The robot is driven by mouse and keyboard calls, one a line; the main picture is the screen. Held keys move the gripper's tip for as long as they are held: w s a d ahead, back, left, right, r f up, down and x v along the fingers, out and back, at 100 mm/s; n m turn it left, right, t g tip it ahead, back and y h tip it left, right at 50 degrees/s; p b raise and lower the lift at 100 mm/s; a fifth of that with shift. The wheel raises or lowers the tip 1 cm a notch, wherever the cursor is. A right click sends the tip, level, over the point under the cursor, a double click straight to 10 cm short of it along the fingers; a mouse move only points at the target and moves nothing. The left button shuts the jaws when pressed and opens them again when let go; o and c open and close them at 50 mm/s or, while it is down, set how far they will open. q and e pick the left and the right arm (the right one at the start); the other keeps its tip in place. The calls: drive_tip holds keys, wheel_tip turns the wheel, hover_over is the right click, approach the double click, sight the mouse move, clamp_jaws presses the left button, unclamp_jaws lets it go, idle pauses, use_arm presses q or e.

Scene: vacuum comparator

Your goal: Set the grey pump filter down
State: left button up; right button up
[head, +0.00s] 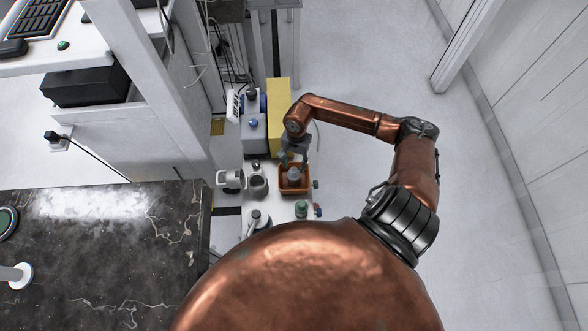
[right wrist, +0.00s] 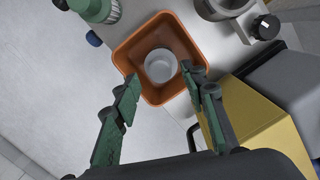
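The grey pump filter, a pale grey round cup-like part (right wrist: 160,66), stands inside an orange square bin (right wrist: 128,50). In the head view the filter (head: 293,175) also shows in the orange bin (head: 295,190) on the white bench. My right gripper (right wrist: 162,82) is open, its two green-grey fingers spread apart at the near side of the bin. The filter lies beyond the fingertips, with a visible gap on both sides. In the head view my right gripper (head: 293,162) is just above the bin. My left gripper is not in view.
A green-capped bottle (right wrist: 97,8) stands beside the bin. A yellow box (head: 279,115) and a blue-grey pump unit (head: 254,132) stand behind it. Metal pots (head: 258,186) are close on the left. A dark marble counter (head: 110,260) is further left. Open floor lies right.

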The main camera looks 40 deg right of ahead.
wheel_tip(320, 180, up, 8)
drive_tip(key=shift+w+d+f+p, duration=0.15)
drive_tip(key=shift+d+p, duration=0.2)
drive_tip(key=shift+d, duration=0.05)
